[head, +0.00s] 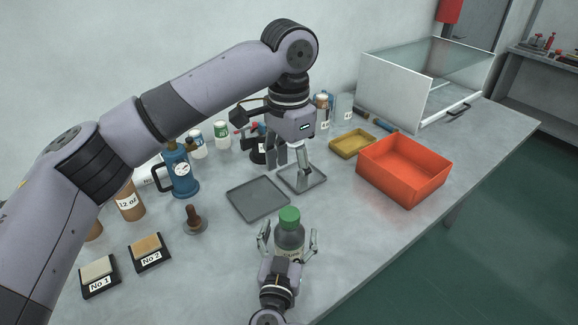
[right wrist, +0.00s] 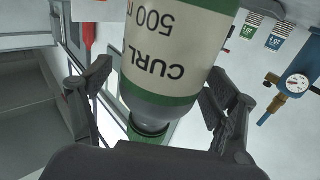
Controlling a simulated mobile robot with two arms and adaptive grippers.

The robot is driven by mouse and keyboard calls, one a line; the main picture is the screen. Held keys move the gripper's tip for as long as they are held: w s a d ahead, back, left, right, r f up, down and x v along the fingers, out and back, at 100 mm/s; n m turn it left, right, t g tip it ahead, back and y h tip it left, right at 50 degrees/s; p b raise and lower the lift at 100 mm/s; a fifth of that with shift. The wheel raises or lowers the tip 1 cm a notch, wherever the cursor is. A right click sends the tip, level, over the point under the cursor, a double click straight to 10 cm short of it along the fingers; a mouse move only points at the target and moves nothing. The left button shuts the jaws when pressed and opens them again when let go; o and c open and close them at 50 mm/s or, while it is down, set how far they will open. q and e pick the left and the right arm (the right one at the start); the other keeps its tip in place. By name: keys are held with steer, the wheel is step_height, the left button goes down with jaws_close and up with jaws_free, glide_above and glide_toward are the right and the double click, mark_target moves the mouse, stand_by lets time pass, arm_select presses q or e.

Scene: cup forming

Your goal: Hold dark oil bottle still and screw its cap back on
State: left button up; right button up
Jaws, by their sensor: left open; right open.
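A dark grey bottle (head: 289,240) with a pale label stands upright near the table's front edge. A green cap (head: 289,216) is at its top; I cannot tell whether it is screwed down. My right gripper (head: 288,238) is open, with one finger on each side of the bottle. In the right wrist view the bottle (right wrist: 165,50) appears upside down, labelled "CURL 500", between the spread fingers. Green also shows at its neck (right wrist: 148,132). My left gripper (head: 289,167) is open and empty, pointing down over the small grey trays behind the bottle.
Two flat grey trays (head: 258,199) lie behind the bottle. An orange bin (head: 403,172) and a yellow tray (head: 352,144) stand to the right, before a glass case (head: 400,85). The table's front right is clear.

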steer(key=shift+s, duration=0.1)
steer(key=s+a, duration=0.2)
steer(key=s, duration=0.9)
steer(key=shift+s, duration=0.35)
